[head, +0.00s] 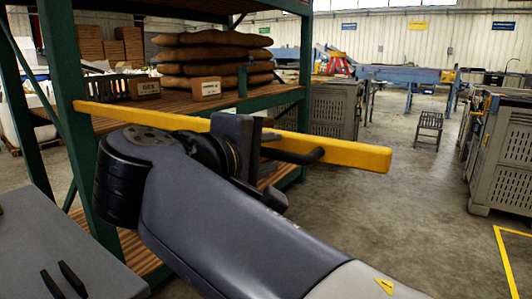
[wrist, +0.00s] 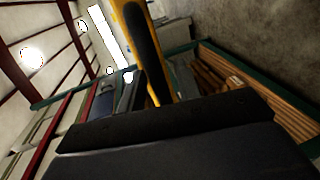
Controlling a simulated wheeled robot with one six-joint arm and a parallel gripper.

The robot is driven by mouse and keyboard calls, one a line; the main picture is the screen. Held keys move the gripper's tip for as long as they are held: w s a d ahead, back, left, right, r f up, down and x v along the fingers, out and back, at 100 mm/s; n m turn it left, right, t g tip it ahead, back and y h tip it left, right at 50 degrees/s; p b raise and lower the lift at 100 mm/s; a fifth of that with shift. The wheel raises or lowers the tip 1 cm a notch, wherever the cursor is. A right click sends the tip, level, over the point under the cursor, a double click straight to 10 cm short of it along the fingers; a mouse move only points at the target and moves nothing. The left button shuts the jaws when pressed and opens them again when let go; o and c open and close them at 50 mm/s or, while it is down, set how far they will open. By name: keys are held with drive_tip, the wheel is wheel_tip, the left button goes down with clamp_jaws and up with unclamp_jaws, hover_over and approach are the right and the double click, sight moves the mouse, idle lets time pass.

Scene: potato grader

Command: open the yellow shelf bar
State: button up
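The yellow shelf bar (head: 345,152) meets the green post at the left of the shelf in the head view. It reaches right past the shelf's right post, and its free end looks nearer to me, angled out from the shelf front. A black handle (head: 300,156) sits on the bar's near side. My gripper (head: 254,152) is at the bar's middle, by the handle; its dark body hides part of the bar, and its finger gap is not clear. In the wrist view the yellow bar (wrist: 157,88) runs behind the rounded black handle (wrist: 146,45), close to my gripper.
The green-framed shelf (head: 75,70) holds stacked brown sacks (head: 215,55) and small cardboard boxes (head: 206,88). Grey crates stand behind the bar's end (head: 335,108) and at the right (head: 505,150). The concrete floor between them is open, with a small stool (head: 429,127) farther back.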

drive_tip(key=shift+s+r, duration=0.1)
drive_tip(key=p+v, duration=0.3)
drive_tip(key=v, duration=0.7)
drive_tip(key=shift+s+a, duration=0.2)
drive_tip(key=shift+s, duration=0.05)
drive_tip(key=shift+b+x, duration=1.5)
drive_tip(key=shift+x, duration=3.95)
